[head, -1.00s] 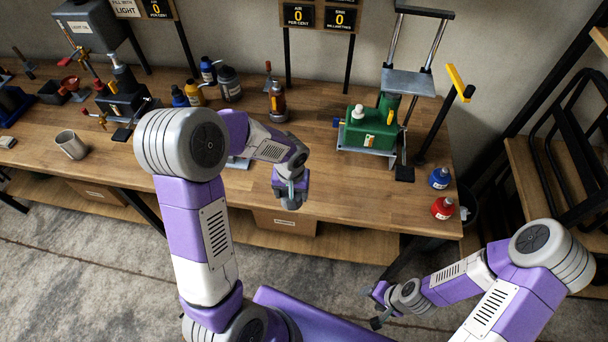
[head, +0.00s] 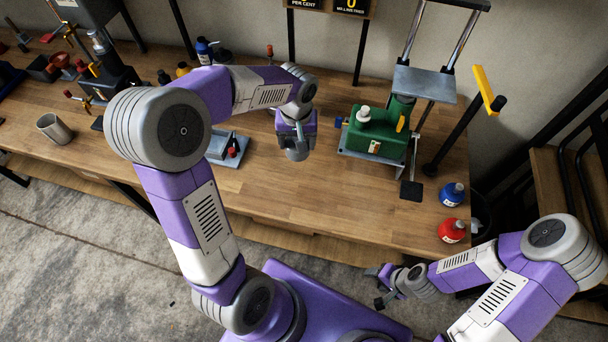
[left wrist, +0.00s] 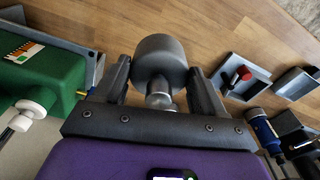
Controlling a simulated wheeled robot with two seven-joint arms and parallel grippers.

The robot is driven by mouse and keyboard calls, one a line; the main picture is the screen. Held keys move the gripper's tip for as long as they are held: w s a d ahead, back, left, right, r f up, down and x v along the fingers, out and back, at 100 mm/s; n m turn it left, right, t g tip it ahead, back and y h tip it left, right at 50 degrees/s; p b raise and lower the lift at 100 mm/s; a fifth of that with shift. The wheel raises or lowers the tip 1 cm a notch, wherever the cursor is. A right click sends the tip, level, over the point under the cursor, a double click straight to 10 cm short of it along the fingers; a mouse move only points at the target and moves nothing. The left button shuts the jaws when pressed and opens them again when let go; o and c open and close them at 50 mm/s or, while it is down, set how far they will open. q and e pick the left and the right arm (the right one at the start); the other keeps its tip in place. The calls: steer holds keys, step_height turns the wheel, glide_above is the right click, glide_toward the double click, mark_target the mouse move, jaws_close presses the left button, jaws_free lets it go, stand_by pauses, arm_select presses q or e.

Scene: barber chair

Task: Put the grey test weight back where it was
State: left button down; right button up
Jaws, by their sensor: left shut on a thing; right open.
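The grey test weight (left wrist: 160,58) is a round metal cylinder with a narrow neck, seen large in the left wrist view. My left gripper (left wrist: 160,92) is shut on that neck, the wide part beyond the fingers. In the head view my left gripper (head: 296,138) points down over the bench, left of the green machine, with the weight (head: 298,154) below it. How far the weight is from the bench top, I cannot tell. My right gripper (head: 384,287) is open and empty, low in front of the bench.
The green machine (head: 376,134) with its tall press frame stands right of the left gripper. A grey metal fixture with a red knob (head: 226,148) lies to its left. The front middle of the wooden bench (head: 320,205) is clear.

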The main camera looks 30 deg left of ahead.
arm_select(q)
step_height(320, 180, down, 5)
steer(key=b, duration=0.4)
steer(key=shift+w+f+b, duration=0.1)
steer(key=shift+f+b, duration=0.1)
steer(key=shift+b, duration=0.2)
steer(key=shift+f+b, duration=0.9)
steer(key=shift+f, duration=4.15)
steer(key=shift+f, duration=0.1)
steer(key=shift+c, duration=0.4)
jaws_free()
